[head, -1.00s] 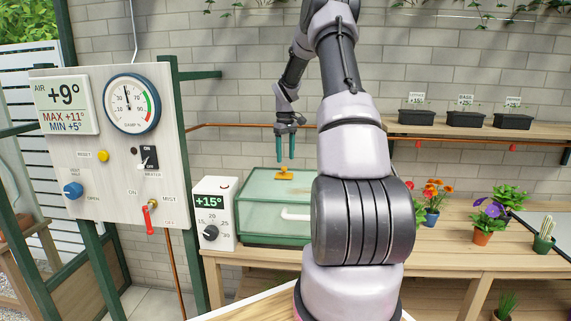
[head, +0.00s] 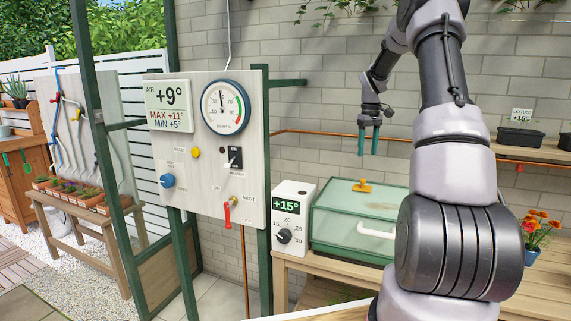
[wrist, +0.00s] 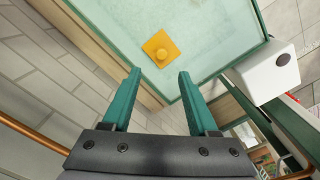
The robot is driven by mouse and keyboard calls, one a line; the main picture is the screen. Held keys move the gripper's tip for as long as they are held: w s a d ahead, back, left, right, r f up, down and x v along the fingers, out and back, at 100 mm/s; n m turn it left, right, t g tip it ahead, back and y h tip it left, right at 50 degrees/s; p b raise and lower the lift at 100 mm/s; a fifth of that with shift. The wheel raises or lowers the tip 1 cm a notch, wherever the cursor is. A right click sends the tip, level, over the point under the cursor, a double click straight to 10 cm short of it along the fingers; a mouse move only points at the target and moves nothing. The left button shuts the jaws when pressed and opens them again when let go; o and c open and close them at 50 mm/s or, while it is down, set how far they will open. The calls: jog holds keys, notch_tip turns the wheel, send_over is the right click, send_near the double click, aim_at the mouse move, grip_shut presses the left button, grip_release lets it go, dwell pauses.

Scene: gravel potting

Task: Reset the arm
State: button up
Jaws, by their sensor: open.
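My gripper (head: 369,141) hangs fingers-down in front of the brick wall, above the back of the wooden bench. Its two green fingers are apart with nothing between them. In the wrist view my gripper (wrist: 155,88) is also open and empty. The glass-topped green propagator box (head: 345,243) is below it, with a yellow knob (head: 361,186) on its lid. The knob also shows in the wrist view (wrist: 161,49), beyond the fingertips and apart from them.
A white thermostat box (head: 291,222) reading +15° stands left of the propagator. A control panel (head: 208,150) with gauge, switch and red lever is further left. Orange flowers (head: 541,225) and a lettuce planter (head: 520,138) are at right. A copper pipe (head: 310,134) runs along the wall.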

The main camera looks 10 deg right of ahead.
jog(key=s+a+r+m+t, duration=0.3)
jog(key=s+a+r, duration=1.1)
jog(key=a+r, duration=0.15)
jog(key=s+a+m+t, duration=0.1)
jog(key=s+a, duration=0.1)
jog(key=s, duration=0.4)
jog(key=s+a+r+m+t+y, duration=0.1)
jog(key=s+a, duration=0.2)
jog(key=s, duration=0.4)
jog(key=s+a+m+t+y, duration=0.1)
jog(key=s+a+t, duration=0.1)
jog(key=s, duration=0.5)
jog(key=shift+a+r, duration=0.15)
jog(key=shift+a, duration=0.25)
